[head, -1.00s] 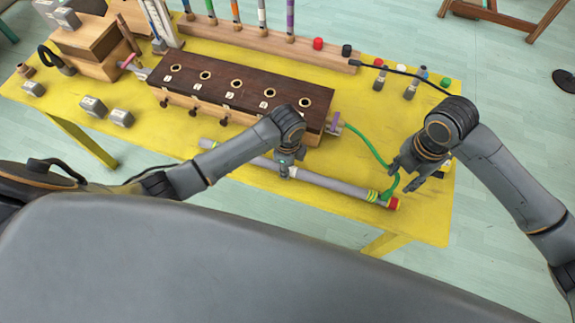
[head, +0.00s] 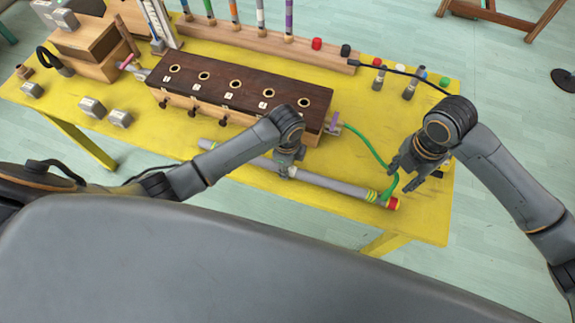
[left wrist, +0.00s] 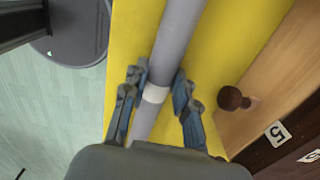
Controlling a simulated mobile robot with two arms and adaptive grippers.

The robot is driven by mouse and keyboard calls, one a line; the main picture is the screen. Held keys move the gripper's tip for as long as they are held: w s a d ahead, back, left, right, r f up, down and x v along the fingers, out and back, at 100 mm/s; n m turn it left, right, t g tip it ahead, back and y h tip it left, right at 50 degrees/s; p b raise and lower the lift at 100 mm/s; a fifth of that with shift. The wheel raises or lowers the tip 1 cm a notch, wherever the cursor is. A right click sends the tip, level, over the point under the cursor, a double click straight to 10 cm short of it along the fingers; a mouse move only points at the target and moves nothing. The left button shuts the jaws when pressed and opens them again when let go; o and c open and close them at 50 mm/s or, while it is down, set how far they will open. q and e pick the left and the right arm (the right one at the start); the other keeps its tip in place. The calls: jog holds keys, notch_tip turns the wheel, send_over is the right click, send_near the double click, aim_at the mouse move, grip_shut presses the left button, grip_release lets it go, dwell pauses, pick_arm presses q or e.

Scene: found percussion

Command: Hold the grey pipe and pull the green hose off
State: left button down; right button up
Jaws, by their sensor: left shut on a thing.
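The grey pipe (head: 335,184) lies along the front of the yellow table, with yellow-green bands and a red end cap at its right end. My left gripper (head: 287,168) is shut on the pipe near its middle; in the left wrist view its fingers (left wrist: 155,98) stand on both sides of the pipe, at a white band. The green hose (head: 363,143) runs from the wooden box's right end, passes behind my right gripper and reaches the pipe's banded end. My right gripper (head: 402,178) is beside the hose, its fingers apart. Whether it touches the hose is unclear.
The wooden box (head: 232,100) with several round holes stands just behind the pipe. Small grey blocks (head: 92,106) lie at the left. A wooden rack (head: 270,41) with coloured tubes stands at the back. The yellow table's (head: 436,215) front right corner is clear.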

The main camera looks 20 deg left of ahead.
aim_at(390, 191)
jog(key=shift+o, duration=0.2)
jog(key=n, duration=0.3)
jog(key=shift+a+r, duration=0.1)
jog(key=shift+r, duration=0.15)
notch_tip(390, 191, down, 11)
jog(key=n, duration=0.4)
jog(key=shift+f, duration=0.15)
grip_shut()
dwell(0.3)
